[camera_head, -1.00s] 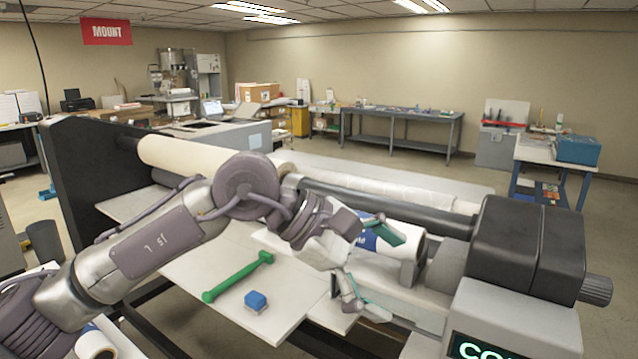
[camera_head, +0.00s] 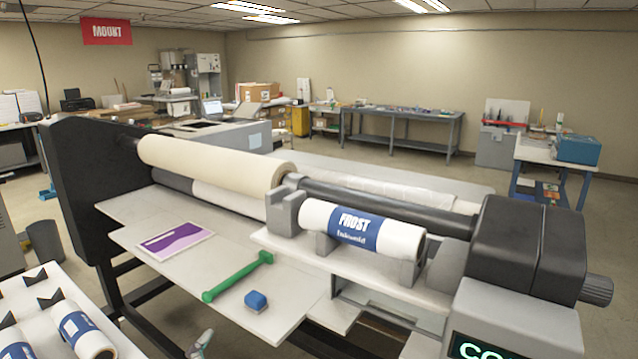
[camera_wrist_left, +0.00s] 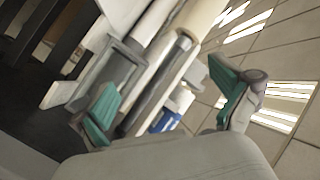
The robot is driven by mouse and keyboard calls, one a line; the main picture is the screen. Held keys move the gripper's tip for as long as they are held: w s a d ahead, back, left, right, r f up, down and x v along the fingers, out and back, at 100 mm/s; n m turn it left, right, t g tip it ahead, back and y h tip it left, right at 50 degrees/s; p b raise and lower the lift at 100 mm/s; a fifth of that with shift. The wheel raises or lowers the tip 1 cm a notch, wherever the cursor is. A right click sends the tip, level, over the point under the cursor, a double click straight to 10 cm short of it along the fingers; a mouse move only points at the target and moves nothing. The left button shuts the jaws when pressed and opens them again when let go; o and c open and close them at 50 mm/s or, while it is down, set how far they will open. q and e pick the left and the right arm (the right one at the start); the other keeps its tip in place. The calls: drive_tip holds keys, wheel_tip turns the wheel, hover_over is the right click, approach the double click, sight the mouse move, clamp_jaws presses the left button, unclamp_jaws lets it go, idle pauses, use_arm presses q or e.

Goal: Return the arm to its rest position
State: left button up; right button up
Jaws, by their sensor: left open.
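My left gripper (camera_wrist_left: 168,100) shows in the left wrist view with its two green-padded fingers spread wide and nothing between them. Beyond the fingers are the laminator's rollers and the ceiling lights, tilted. In the head view only a small grey piece of what looks like my left arm shows at the bottom edge. The white roll with the blue FROST label (camera_head: 362,232) lies on the grey cradle (camera_head: 285,212) at the front of the laminator, clear of the gripper. My right gripper is in neither view.
A white rack (camera_head: 38,290) with more labelled rolls stands at the lower left. A grey bin (camera_head: 45,243) is on the floor.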

use_arm(q)
drive_tip(key=s+a+f+n+g+y, duration=0.1)
drive_tip(key=s+a+f+n+g, duration=0.2)
drive_tip(key=s+f+g, duration=0.6)
drive_tip(key=s+a+f+n+g, duration=0.35)
drive_tip(key=s+f, duration=0.75)
drive_tip(key=s, duration=0.6)
wheel_tip(320, 180, down, 30)
drive_tip(key=g+b, duration=0.1)
drive_tip(key=b, duration=0.3)
drive_tip(key=s+a+f+g+b, duration=0.1)
drive_tip(key=s+a+f+b, duration=0.1)
drive_tip(key=s+f, duration=1.5)
wheel_tip(320, 180, down, 2)
drive_tip(key=shift+a, duration=0.15)
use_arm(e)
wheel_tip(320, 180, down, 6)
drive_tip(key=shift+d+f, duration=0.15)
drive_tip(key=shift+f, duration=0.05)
